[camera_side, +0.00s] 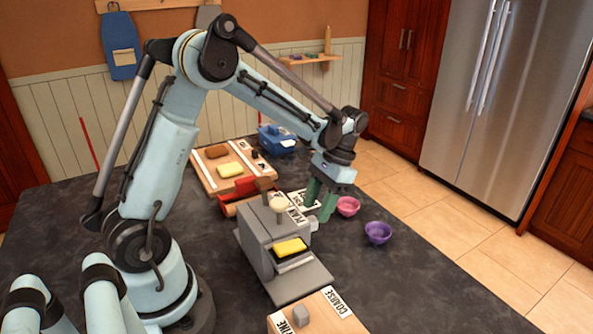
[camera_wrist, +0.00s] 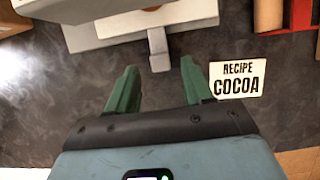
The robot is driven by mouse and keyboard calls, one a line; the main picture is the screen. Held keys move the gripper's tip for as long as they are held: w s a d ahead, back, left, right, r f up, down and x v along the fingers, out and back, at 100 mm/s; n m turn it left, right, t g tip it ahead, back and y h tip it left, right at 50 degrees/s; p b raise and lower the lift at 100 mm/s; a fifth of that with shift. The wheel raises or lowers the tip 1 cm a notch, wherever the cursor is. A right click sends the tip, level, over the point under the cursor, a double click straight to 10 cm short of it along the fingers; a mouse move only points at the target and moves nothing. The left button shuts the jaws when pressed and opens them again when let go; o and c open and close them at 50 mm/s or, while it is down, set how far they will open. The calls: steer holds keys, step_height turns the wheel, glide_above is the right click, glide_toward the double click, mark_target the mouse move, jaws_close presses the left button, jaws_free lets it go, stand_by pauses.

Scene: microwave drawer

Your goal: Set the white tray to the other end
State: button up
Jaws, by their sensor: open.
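In the wrist view a white tray-like slab (camera_wrist: 185,18) shows at the top, in a grey housing, with a grey handle (camera_wrist: 158,50) sticking out toward me. My gripper (camera_wrist: 158,72) is open and empty, its green fingers on either side of the handle's end; I cannot tell whether they touch it. In the side view my gripper (camera_side: 320,200) hangs just behind and right of the grey box (camera_side: 262,240). A pale knob (camera_side: 312,225) shows on the box's right side. I cannot make out the white tray for certain there.
A COCOA card (camera_wrist: 238,79) lies beside my right finger.

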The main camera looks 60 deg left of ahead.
steer(key=shift+x, duration=1.3)
jaws_close()
